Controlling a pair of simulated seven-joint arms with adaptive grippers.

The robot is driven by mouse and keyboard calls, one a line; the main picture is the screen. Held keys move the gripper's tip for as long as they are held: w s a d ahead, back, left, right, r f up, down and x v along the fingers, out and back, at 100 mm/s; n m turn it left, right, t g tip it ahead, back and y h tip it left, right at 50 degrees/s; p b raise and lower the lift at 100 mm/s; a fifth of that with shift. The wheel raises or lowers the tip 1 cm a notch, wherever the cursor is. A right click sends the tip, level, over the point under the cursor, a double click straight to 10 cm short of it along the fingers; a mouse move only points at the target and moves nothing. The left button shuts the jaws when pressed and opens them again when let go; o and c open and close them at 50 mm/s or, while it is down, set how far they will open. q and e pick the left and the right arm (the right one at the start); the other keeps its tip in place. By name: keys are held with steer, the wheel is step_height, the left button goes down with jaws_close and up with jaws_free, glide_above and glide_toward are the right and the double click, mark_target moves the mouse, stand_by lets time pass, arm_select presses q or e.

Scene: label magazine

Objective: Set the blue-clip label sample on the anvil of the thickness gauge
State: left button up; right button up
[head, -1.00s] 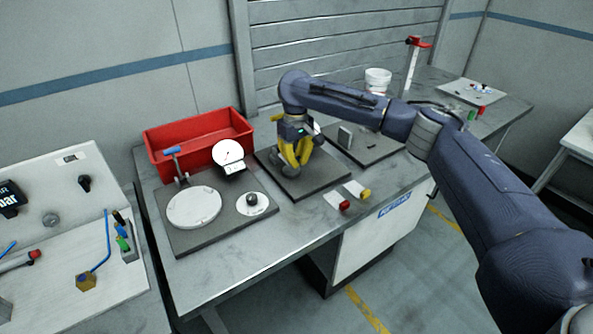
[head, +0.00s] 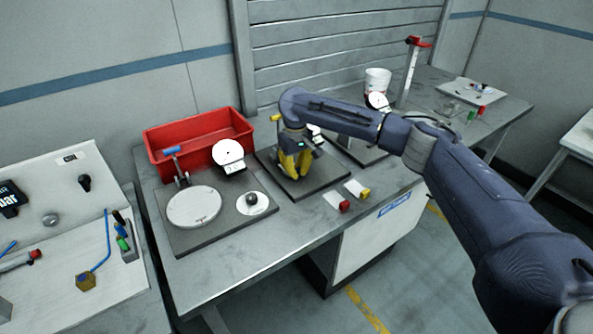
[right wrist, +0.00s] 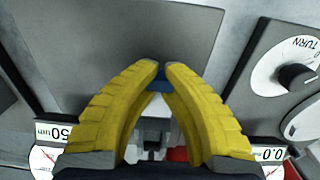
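My right gripper (head: 292,175) is low over the dark plate (head: 325,184) of the middle dial station. In the right wrist view its yellow fingers (right wrist: 160,66) close on a small blue piece (right wrist: 159,84), which looks like the clip of the blue-clip label sample. The sample's label is not clearly visible. The dial (head: 314,130) of the middle station is partly hidden behind the gripper, and its anvil cannot be made out. I cannot tell from lettering which station is the thickness gauge. My left gripper is not in view.
The left station has a round white plate (head: 194,207), a dial (head: 228,153) and a knob disc (head: 252,203). A red bin (head: 205,140) stands behind it. Red-clip (head: 344,206) and yellow-clip (head: 364,193) samples lie at the front edge. Another dial (head: 378,101) stands right.

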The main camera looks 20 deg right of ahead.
mark_target(296, 169)
steer(key=shift+o, duration=0.5)
step_height(296, 169, up, 12)
steer(key=shift+r, duration=0.15)
stand_by(0.6)
steer(key=shift+a, duration=0.1)
stand_by(1.0)
